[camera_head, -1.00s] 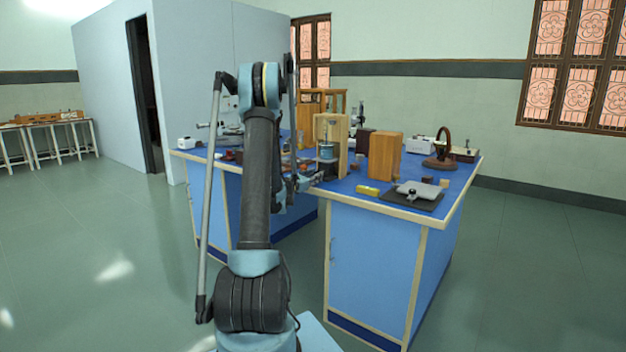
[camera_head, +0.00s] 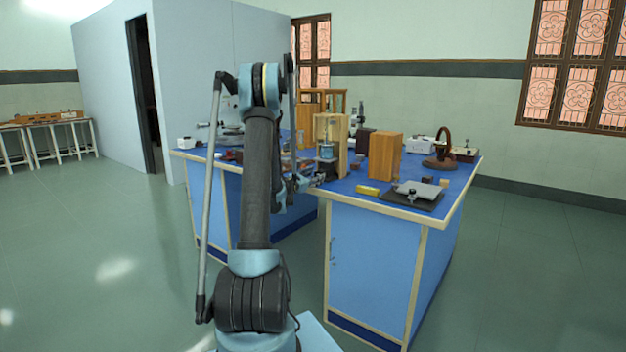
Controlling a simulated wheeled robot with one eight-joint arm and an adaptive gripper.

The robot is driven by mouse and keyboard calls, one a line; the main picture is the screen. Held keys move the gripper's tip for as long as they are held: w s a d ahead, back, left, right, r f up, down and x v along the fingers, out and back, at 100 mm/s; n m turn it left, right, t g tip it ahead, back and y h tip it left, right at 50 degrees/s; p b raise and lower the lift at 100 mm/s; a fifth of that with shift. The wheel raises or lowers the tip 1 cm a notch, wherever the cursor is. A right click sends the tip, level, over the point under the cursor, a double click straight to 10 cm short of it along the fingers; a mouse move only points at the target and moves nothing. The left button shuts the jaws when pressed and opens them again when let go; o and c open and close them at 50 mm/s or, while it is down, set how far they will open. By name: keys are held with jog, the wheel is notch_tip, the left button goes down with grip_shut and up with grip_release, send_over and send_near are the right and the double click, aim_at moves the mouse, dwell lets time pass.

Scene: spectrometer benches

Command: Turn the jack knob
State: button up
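A low jack with a light grey plate (camera_head: 424,189) sits on a dark base at the front right of the blue bench. A small dark knob (camera_head: 411,196) shows at its front left side. My gripper (camera_head: 316,181) is at the bench's front left corner, well to the left of the jack and apart from it. It is small and partly merged with the arm and the bench edge, so I cannot make out whether its fingers are open or shut.
The blue bench (camera_head: 345,190) also holds a yellow block (camera_head: 367,190) left of the jack, a wooden box (camera_head: 385,157), a wooden-framed instrument (camera_head: 330,145) and a brown ring stand (camera_head: 440,155). The floor (camera_head: 530,270) to the right is clear.

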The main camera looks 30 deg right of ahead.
jog(key=shift+s, duration=0.1)
jog(key=v, duration=1.2)
jog(key=shift+f, duration=0.1)
jog(key=s+a+n, duration=0.2)
jog(key=a+n, duration=0.2)
jog(key=a, duration=0.1)
jog(key=x, duration=1.7)
jog(key=shift+w+d+f, duration=0.1)
jog(key=shift+d, duration=0.05)
